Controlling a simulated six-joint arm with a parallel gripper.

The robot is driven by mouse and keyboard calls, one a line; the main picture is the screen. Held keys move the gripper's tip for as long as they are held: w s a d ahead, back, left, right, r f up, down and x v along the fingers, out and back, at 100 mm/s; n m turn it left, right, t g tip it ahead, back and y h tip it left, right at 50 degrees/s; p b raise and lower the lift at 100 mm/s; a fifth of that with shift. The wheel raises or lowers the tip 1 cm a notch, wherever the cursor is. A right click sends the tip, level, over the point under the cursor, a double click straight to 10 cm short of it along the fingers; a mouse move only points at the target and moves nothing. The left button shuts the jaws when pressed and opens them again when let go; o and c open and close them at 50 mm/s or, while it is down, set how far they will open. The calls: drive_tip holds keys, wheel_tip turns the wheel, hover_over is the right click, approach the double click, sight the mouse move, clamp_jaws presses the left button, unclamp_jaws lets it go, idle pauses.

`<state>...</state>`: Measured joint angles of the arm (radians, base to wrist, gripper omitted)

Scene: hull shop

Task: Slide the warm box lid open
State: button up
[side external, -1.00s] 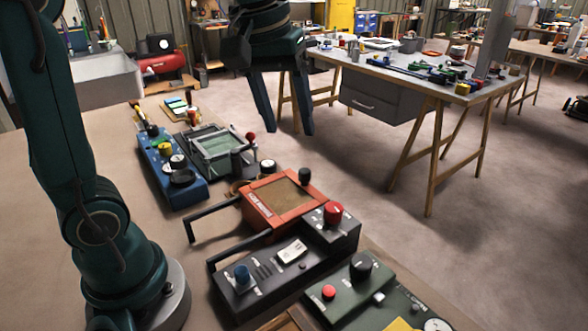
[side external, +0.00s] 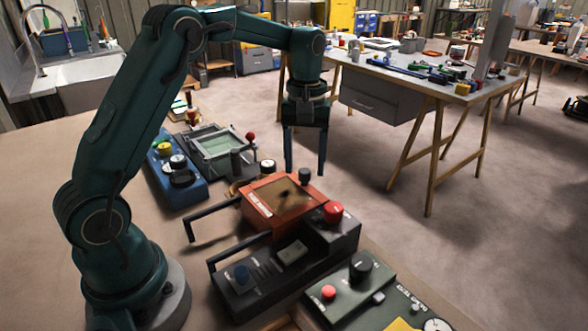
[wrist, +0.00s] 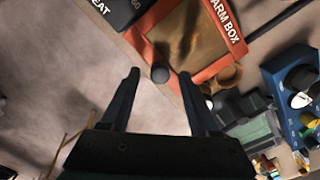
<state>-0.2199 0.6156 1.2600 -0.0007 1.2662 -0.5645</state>
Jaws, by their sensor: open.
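The warm box (side external: 284,199) is an orange-red box with a brown panel on top, on the bench. A dark round knob (side external: 305,176) stands at its far right corner. In the wrist view the warm box (wrist: 203,45) is at the top, lettered "ARM BOX" in what shows, and the dark knob (wrist: 160,74) appears between the fingertips. My gripper (side external: 305,172) is open and empty, pointing down above and behind the knob; its fingers also show in the wrist view (wrist: 158,75). I cannot tell how far the fingertips are above the knob.
A black unit (side external: 290,262) with a red knob and a handle stands in front of the box. A dark green panel (side external: 365,295) is at the near right. A blue unit (side external: 172,175) and a grey-green tray (side external: 218,152) stand behind-left. Floor lies beyond the bench edge.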

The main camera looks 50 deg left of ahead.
drive_tip(key=shift+f, duration=0.6)
drive_tip(key=shift+c, duration=0.4)
clamp_jaws()
drive_tip(key=shift+r, duration=0.1)
idle(0.6)
